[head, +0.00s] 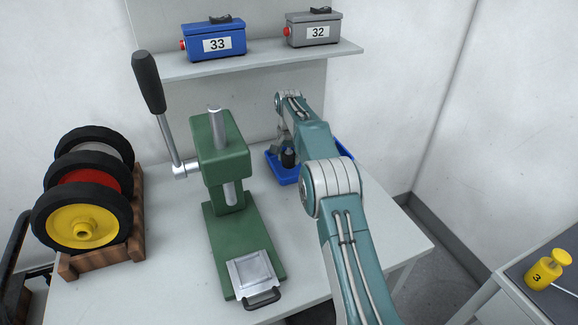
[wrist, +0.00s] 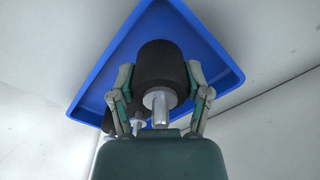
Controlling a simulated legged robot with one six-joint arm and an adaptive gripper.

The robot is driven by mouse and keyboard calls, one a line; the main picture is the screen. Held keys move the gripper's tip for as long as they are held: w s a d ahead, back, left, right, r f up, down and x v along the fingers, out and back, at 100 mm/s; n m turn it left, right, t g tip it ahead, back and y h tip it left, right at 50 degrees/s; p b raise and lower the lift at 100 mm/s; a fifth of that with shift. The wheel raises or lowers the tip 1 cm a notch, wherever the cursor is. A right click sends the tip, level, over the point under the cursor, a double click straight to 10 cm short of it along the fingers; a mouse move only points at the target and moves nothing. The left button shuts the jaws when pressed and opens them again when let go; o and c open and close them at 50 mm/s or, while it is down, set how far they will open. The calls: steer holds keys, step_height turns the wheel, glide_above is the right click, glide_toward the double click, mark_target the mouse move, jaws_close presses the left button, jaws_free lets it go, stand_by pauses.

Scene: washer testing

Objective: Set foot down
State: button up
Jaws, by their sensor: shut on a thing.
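My gripper (wrist: 160,82) is shut on a black rubber foot (wrist: 164,62) with a silver metal stud pointing back towards my palm. One finger is on each side of the foot. The foot is over or in the blue tray (wrist: 218,68); I cannot tell whether it touches the tray floor. At least one more dark foot with a silver stud (wrist: 137,124) is partly hidden behind my gripper at the lower left of the tray. In the head view, the tray (head: 284,178) is mostly behind my arm, and the held foot (head: 289,158) shows small and dark there.
A green lever press (head: 222,165) with a metal plate stands left of my arm on the white table (head: 180,285). Wheels (head: 85,222) sit in a wooden rack at left. Boxes 33 (head: 214,42) and 32 (head: 314,28) are on a shelf. A yellow weight (head: 544,272) is at right.

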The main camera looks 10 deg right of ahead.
mark_target(289, 173)
steer(key=shift+w+d+f, duration=0.2)
steer(key=shift+w+f, duration=0.4)
steer(key=shift+f, duration=1.55)
steer(key=o, duration=1.2)
steer(key=shift+f, duration=0.1)
